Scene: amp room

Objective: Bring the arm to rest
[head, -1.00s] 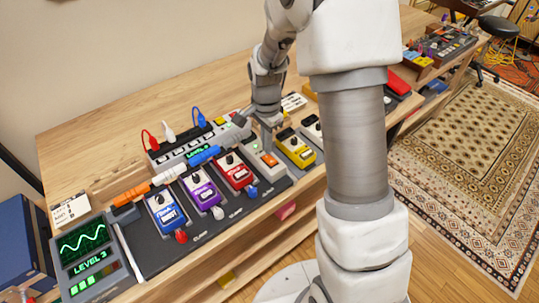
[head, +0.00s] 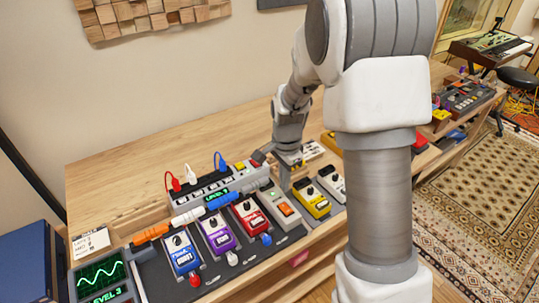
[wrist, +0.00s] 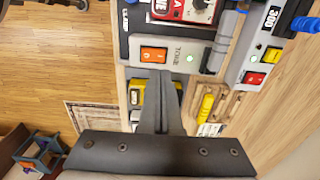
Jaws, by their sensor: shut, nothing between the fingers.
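My gripper (head: 286,187) hangs down over the pedal board, close to the grey unit with the orange switch (head: 285,208). In the wrist view its fingers (wrist: 160,78) are together with nothing between them. That view also shows the grey unit (wrist: 160,55), with a lit green light, just beyond the fingertips. I cannot tell from these frames whether the fingertips touch anything. My arm is bent, with its forearm reaching down over the bench.
Blue (head: 181,253), purple (head: 216,234), red (head: 250,217) and yellow (head: 311,199) pedals line the bench. Behind them stands a power strip (head: 215,188) with upright plugs. A green-screen device (head: 101,275) is at left. Bare bench top (head: 130,178) lies behind.

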